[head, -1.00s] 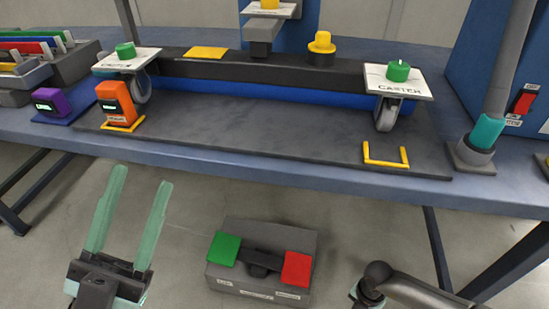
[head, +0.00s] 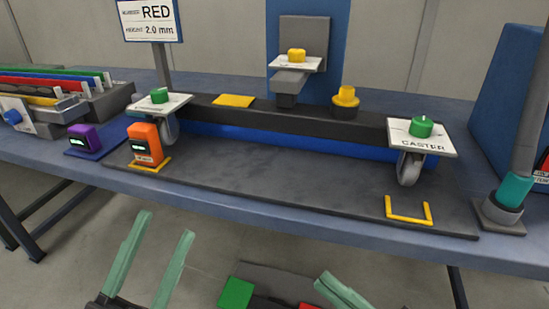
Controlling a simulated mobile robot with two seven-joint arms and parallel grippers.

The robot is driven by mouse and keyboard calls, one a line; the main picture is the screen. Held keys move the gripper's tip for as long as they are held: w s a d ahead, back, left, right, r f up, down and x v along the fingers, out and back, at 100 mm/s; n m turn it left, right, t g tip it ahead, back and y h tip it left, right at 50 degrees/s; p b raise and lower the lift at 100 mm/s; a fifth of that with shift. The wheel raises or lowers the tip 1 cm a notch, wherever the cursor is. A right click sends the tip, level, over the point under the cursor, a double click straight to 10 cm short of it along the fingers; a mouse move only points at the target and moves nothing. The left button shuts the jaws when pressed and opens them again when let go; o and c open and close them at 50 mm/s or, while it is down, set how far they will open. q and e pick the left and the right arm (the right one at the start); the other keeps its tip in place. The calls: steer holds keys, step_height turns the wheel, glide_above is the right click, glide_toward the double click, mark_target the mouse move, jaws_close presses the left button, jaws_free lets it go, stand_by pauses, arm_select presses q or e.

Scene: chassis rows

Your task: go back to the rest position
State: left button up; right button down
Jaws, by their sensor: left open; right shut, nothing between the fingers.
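My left gripper (head: 166,223) is at the lower left of the head view, in front of the bench edge and below the bench top. Its two green fingers stand apart with nothing between them. My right gripper (head: 325,279) shows at the bottom, right of centre, as green finger shapes pointing up and left. It is shut and holds nothing visible. Its lower part is cut off by the picture edge. Both grippers are clear of the parts on the bench.
The bench (head: 225,205) carries a dark chassis rail (head: 215,115) with casters (head: 412,165), an orange device (head: 145,145), a purple device (head: 84,138) and a yellow bracket (head: 409,219). Below stands a box with a green pad (head: 236,293). A sign (head: 151,20) reads RED, 2.0 mm.

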steer(key=w+d+r+m+t+h, duration=0.1)
steer(key=d+r+m+t+h, duration=0.4)
steer(key=r+m+t, duration=0.4)
arm_select(q)
steer(key=w+a+f+n+g+y+p, duration=0.2)
steer(key=w+f+n+g+y+p, duration=0.2)
steer(key=w+f+n+y+p, duration=0.7)
arm_select(e)
steer(key=w+d+f+m+g+h+p, duration=0.2)
steer(key=w+f+m+g+h+p, duration=0.1)
steer(key=w+f+m+h, duration=0.5)
arm_select(q)
steer(key=s+a+f+g+y+p, duration=0.2)
steer(key=s+f+g+p, duration=0.6)
steer(key=s+p, duration=0.5)
steer(key=shift+a+g+p, duration=0.15)
steer(key=shift+g+p, duration=0.35)
steer(key=shift+p, duration=0.2)
arm_select(e)
steer(key=s+d+f+m+g+h, duration=0.2)
steer(key=s+f+g+h, duration=0.3)
steer(key=s+f+g, duration=0.4)
step_height(320, 180, down, 4)
steer(key=shift+s+r, duration=0.2)
steer(key=shift+s, duration=0.3)
